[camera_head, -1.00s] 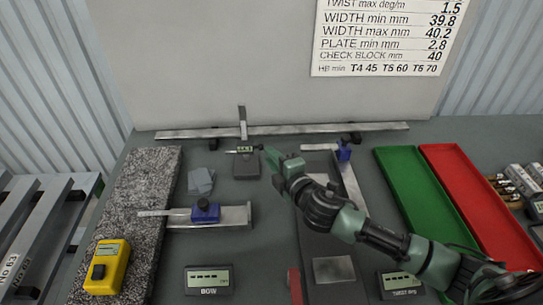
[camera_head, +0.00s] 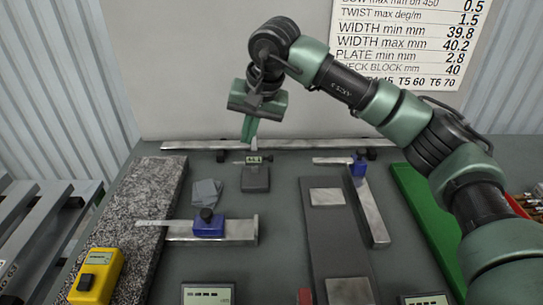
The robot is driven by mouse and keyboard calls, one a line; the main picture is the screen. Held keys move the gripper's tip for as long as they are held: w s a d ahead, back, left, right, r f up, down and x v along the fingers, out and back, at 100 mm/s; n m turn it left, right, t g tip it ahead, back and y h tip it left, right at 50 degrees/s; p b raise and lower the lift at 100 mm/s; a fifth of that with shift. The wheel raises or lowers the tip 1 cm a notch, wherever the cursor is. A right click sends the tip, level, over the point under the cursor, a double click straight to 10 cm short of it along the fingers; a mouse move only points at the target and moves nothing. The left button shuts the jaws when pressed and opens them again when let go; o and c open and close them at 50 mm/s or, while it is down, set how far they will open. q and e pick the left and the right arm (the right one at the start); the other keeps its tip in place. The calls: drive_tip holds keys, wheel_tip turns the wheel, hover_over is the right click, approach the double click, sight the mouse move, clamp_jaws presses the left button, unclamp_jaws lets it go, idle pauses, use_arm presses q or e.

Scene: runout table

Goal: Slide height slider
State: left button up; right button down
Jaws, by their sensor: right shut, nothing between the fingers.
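My right gripper (camera_head: 249,131) is shut and empty. Its green fingers point down, just above a small dark gauge with a display (camera_head: 256,174) and in front of the long metal bar at the back. A blue slider with a dark knob (camera_head: 208,226) sits on a metal beam (camera_head: 242,229) at the middle left. Another blue slider (camera_head: 359,167) sits at the top of a metal square (camera_head: 373,215) on the right. No label shows which slider is the height one. The thin upright post at the back is hidden behind my gripper. My left gripper is not in view.
A long metal bar (camera_head: 190,145) lies along the back. A granite slab (camera_head: 140,220) and a yellow device (camera_head: 97,277) are at the left. A dark plate (camera_head: 335,240) lies in the middle, a green tray (camera_head: 425,215) at the right. My right arm crosses above the right side.

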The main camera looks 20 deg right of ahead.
sight(272, 156)
drive_tip(key=d+r+h, duration=0.3)
drive_tip(key=d, duration=0.3)
drive_tip(key=shift+n, duration=0.4)
drive_tip(key=p+x, duration=0.3)
drive_tip(key=x, duration=1)
drive_tip(key=shift+w+f, duration=0.15)
drive_tip(key=shift+w, duration=0.1)
drive_tip(key=shift+f, duration=0.1)
wheel_tip(272, 156, down, 5)
drive_tip(key=b, duration=0.4)
drive_tip(key=shift+f, duration=0.15)
drive_tip(key=shift+s, duration=0.2)
